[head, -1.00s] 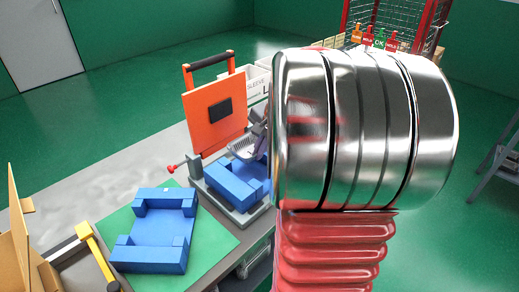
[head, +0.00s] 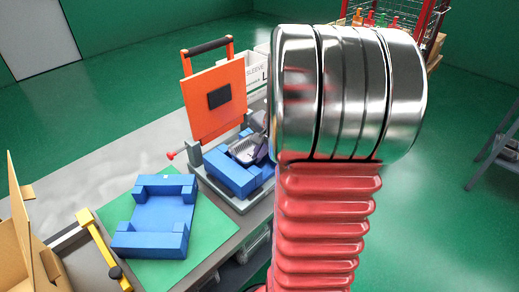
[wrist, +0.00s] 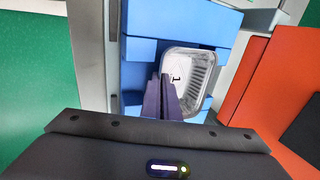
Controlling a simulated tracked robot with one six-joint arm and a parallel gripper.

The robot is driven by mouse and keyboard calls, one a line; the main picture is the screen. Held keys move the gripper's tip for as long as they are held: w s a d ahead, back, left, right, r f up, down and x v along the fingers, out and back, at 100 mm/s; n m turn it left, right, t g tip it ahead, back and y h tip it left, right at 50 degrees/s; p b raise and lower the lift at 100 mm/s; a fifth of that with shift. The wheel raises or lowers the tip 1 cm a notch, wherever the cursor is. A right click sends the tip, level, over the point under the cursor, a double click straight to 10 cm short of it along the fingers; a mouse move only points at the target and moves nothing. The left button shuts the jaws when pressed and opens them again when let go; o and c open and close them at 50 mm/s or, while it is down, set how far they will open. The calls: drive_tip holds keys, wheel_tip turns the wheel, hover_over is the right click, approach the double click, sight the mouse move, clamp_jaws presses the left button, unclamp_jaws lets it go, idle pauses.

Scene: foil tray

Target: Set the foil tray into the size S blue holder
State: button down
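The foil tray (head: 243,152) is a shiny silver rectangular dish. It is at the blue holder (head: 226,172) in the grey machine with the raised orange lid. In the wrist view, the tray (wrist: 198,80) lies within the outline of the blue holder (wrist: 170,20); I cannot tell whether it rests fully down. My gripper (wrist: 168,82) has its dark fingers close together on the tray's near left wall; it shows partly in the head view (head: 262,150). My arm hides the holder's right side. No size mark is readable on the holder.
A second blue holder (head: 160,210) lies empty on a green mat (head: 213,228) to the left. The orange lid (head: 214,105) stands up behind the machine. A cardboard box (head: 30,235) and a yellow-handled tool (head: 100,250) are at the lower left.

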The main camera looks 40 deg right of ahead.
drive_tip(key=shift+f, duration=0.85)
drive_tip(key=c, duration=2.5)
unclamp_jaws()
drive_tip(key=o, duration=0.5)
drive_tip(key=shift+r, duration=0.1)
drive_tip(key=v, duration=1.3)
drive_tip(key=shift+s+r, duration=0.1)
drive_tip(key=shift+r, duration=0.15)
